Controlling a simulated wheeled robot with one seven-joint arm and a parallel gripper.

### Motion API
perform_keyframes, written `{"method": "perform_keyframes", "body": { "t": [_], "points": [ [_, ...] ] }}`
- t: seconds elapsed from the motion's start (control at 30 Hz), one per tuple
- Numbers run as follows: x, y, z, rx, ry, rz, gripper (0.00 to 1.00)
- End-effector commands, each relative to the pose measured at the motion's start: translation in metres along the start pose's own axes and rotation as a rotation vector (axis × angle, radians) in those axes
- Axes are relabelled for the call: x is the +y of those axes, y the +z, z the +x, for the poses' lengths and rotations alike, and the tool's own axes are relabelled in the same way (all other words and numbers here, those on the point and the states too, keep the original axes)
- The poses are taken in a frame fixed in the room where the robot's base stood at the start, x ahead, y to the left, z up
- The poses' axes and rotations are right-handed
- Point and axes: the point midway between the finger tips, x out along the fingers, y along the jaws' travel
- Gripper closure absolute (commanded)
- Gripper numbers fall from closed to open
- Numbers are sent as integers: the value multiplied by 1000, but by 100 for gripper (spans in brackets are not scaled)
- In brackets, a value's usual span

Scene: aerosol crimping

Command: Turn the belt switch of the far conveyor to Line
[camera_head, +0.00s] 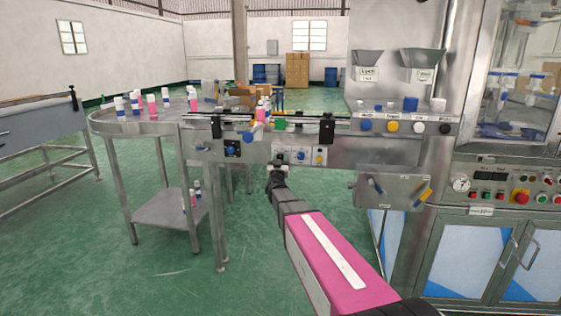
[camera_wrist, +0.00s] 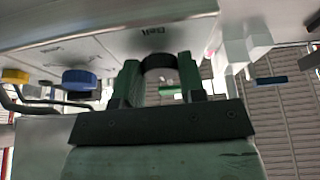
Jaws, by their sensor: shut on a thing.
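My gripper (camera_head: 277,172) is at the front panel of the steel conveyor (camera_head: 250,150), at the end of my pink arm. In the wrist view, my gripper (camera_wrist: 160,82) has its two dark fingers closed on a dark rounded switch knob (camera_wrist: 158,62). A small label (camera_wrist: 153,31) beside the knob appears upside down and is not clearly readable. The knob's pointing direction cannot be told. In the head view the knob is hidden behind my gripper.
Just right of my gripper are a blue knob (camera_head: 301,156) and a yellow knob (camera_head: 320,158). Another blue knob (camera_head: 232,150) is to the left. A round table (camera_head: 125,128) with bottles stands at the left. A control cabinet (camera_head: 500,195) stands at the right.

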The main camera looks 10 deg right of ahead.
Motion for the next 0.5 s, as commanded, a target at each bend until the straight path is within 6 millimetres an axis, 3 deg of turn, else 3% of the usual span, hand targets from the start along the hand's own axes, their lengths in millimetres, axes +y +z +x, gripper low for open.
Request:
{"method": "perform_keyframes", "body": {
  "t": [0.5],
  "points": [
    [0,0,-1,-2,16,41,86]
  ]
}}
